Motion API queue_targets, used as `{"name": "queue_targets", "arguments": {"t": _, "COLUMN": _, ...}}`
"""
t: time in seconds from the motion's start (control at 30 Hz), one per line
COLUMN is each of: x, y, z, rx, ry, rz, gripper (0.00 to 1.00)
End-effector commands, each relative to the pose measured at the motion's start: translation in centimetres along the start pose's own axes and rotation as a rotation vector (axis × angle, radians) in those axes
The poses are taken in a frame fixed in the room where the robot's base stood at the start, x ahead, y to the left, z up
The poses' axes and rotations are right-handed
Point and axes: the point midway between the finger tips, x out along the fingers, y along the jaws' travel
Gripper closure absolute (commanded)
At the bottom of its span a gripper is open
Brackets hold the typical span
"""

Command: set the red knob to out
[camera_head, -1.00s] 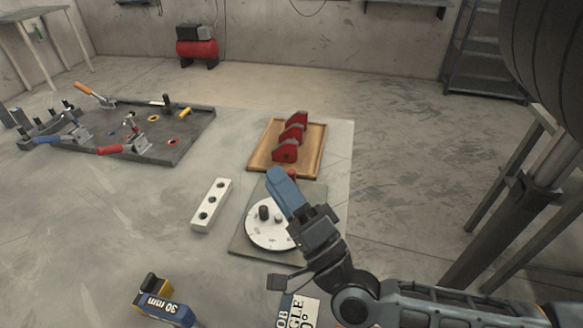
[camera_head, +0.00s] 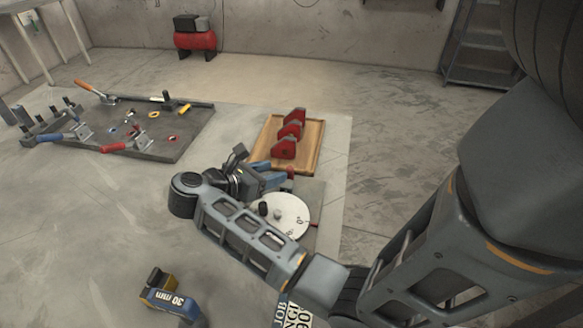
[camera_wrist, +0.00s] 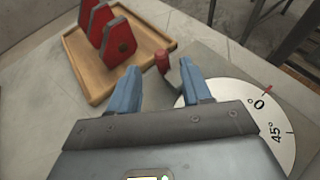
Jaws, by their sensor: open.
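The red knob (camera_wrist: 162,62) stands upright at the edge of a grey plate, beside a white dial (camera_wrist: 222,96) marked 0 and 45°. In the head view the red knob (camera_head: 291,171) shows just past my fingertips, and the white dial (camera_head: 284,212) lies below it. My gripper (camera_head: 277,170) comes in from the left with its blue fingers pointing right. In the wrist view my gripper (camera_wrist: 158,72) is open, with the knob appearing between and slightly beyond the fingers. I cannot tell whether a finger touches it. A dark curved piece beside the knob is partly hidden by the right finger.
A wooden tray (camera_head: 314,155) with red brackets (camera_head: 290,132) stands just behind the knob. A dark fixture plate (camera_head: 165,148) with clamps lies at left. A blue and yellow 30 mm block (camera_head: 170,298) is in front. My arm covers the middle.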

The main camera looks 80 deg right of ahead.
Motion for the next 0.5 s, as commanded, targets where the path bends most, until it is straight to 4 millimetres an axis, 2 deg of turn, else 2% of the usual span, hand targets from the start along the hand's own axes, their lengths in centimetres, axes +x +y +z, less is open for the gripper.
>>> {"name": "queue_targets", "arguments": {"t": 0.17, "x": 1.0, "y": 0.0, "z": -0.1, "rx": 0.007, "ry": 0.015, "rz": -0.014, "gripper": 0.52}}
{"name": "queue_targets", "arguments": {"t": 0.5, "x": 6.0, "y": -0.1, "z": -0.1, "rx": 0.006, "ry": 0.013, "rz": -0.013, "gripper": 0.52}}
